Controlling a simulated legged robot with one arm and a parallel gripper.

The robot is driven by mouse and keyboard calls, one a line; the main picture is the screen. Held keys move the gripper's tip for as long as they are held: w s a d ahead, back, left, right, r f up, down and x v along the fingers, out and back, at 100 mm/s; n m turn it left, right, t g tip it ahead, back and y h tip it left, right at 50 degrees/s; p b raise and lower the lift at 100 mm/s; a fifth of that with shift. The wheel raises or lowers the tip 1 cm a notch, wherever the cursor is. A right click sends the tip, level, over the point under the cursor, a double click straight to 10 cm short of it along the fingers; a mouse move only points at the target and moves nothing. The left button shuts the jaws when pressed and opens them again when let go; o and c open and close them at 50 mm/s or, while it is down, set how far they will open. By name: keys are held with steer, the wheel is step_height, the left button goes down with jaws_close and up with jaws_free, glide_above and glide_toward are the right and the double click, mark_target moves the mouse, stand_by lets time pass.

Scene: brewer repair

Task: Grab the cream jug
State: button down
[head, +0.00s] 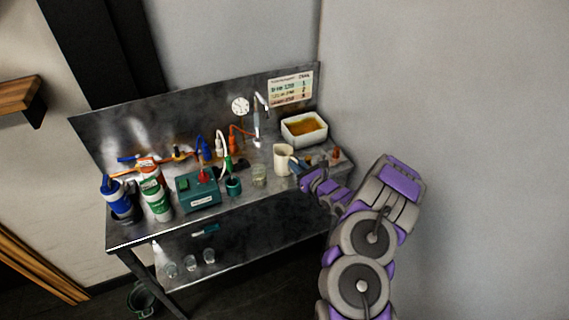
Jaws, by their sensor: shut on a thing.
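The cream jug (281,160) is a pale, upright vessel on the right half of the metal bench. My gripper (294,167) reaches in from the right and is shut on the jug's right side, where the handle would be. The fingers hide that side, so the exact grip is hard to see. The jug looks upright and at or just above the bench top; I cannot tell whether it touches.
A white basin of amber liquid (304,129) stands behind the jug. A glass beaker (259,175) and a green cup (233,186) are to its left, then a teal box (197,193) and several bottles. A small orange-brown item (336,154) is at the right end.

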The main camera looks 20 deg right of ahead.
stand_by(0.7)
steer(key=shift+r+p, duration=0.55)
steer(key=shift+r, duration=1.15)
steer(key=shift+s+r, duration=0.15)
steer(key=shift+s, duration=0.1)
steer(key=s+a+r+p, duration=0.1)
steer(key=s+a+p, duration=0.2)
steer(key=s, duration=1.1)
steer(key=shift+s+a+r, duration=0.15)
steer(key=shift+s+a, duration=0.05)
steer(key=shift+a, duration=1.05)
stand_by(0.5)
